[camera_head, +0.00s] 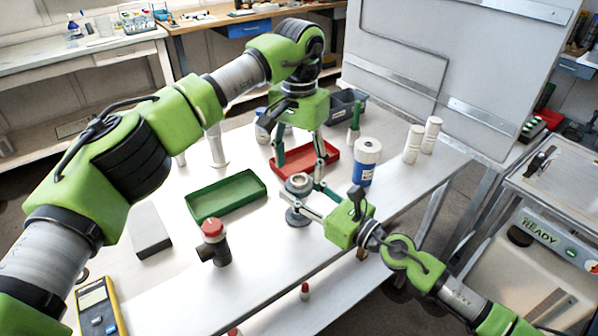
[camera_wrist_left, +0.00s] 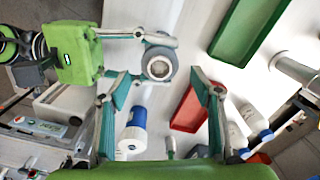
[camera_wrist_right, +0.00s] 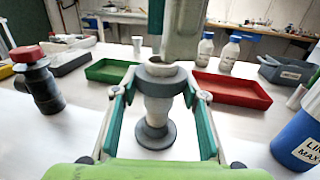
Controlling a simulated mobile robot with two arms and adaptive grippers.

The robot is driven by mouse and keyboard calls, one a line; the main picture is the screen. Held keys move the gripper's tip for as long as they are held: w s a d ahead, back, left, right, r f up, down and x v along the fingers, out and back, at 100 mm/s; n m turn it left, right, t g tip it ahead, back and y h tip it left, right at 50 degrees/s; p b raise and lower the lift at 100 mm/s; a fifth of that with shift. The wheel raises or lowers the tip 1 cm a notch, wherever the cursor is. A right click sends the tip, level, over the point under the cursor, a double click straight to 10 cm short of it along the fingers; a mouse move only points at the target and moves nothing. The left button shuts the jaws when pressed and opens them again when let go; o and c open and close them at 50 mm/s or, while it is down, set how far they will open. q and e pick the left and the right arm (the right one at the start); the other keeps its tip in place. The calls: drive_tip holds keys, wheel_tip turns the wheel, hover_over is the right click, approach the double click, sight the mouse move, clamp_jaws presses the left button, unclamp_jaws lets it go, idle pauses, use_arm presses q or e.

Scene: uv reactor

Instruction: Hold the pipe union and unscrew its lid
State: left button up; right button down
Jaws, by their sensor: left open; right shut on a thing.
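The pipe union (camera_head: 294,216) stands upright near the middle of the table. In the right wrist view it has a pale body (camera_wrist_right: 157,110), a dark flared base (camera_wrist_right: 155,135) and a grey ring-like lid (camera_wrist_right: 161,72) on top. My right gripper (camera_wrist_right: 158,92) is shut on the union from the side, just below the lid. My left gripper (camera_head: 301,166) is open and points down above the union. In the left wrist view the round lid (camera_wrist_left: 158,65) shows near the gap between the open left fingers (camera_wrist_left: 163,92). The left fingers appear clear of the lid.
A red tray (camera_head: 312,156) lies behind the union and a green tray (camera_head: 227,197) to its left. A blue-and-white container (camera_head: 366,162) stands to the right. A dark pipe fitting with a red cap (camera_head: 213,243) stands front left.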

drive_tip(key=c, duration=1.2)
unclamp_jaws()
drive_tip(key=shift+o, duration=0.2)
